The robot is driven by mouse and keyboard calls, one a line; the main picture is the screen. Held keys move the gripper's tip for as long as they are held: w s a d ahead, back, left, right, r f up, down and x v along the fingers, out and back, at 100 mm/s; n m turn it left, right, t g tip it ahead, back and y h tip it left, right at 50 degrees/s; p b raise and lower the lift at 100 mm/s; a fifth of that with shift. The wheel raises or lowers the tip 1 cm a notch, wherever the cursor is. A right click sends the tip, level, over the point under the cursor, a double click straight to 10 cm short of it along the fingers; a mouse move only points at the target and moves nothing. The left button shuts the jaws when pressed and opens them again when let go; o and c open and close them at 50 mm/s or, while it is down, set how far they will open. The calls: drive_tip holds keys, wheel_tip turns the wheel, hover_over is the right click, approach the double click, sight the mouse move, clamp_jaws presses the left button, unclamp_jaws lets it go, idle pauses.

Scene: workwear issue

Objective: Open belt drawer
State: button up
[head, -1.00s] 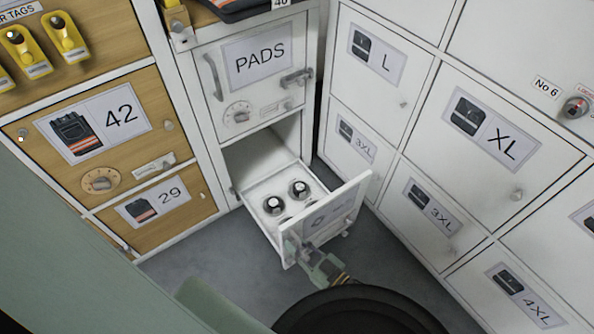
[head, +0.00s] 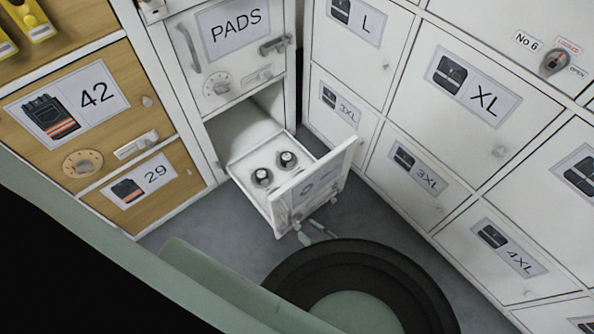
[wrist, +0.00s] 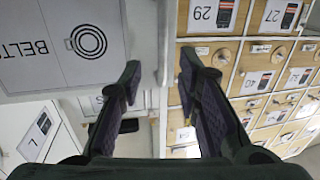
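The belt drawer (head: 325,182) is pulled out from the cabinet, below the PADS door. Its inside shows two dark-and-white round items (head: 287,159), and its front panel faces right and toward me. In the wrist view the drawer front (wrist: 35,78), lettered "BELT" with a coil picture, lies to the left of my fingers. My gripper (wrist: 160,64) is open, with a clear gap between its fingers and nothing held. In the head view only small parts of my gripper (head: 312,234) show, just below the drawer front; my arm hides the rest.
The PADS door (head: 235,60) above is shut. Wooden lockers 42 (head: 70,115) and 29 (head: 140,193) stand at left. White lockers, such as XL (head: 475,95), line the right. Grey floor (head: 375,215) is free between the drawer and the right lockers.

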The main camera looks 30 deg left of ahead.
drive_tip(key=shift+s+d, duration=0.15)
drive_tip(key=shift+d, duration=0.55)
drive_tip(key=shift+s+d, duration=0.15)
drive_tip(key=shift+d, duration=0.55)
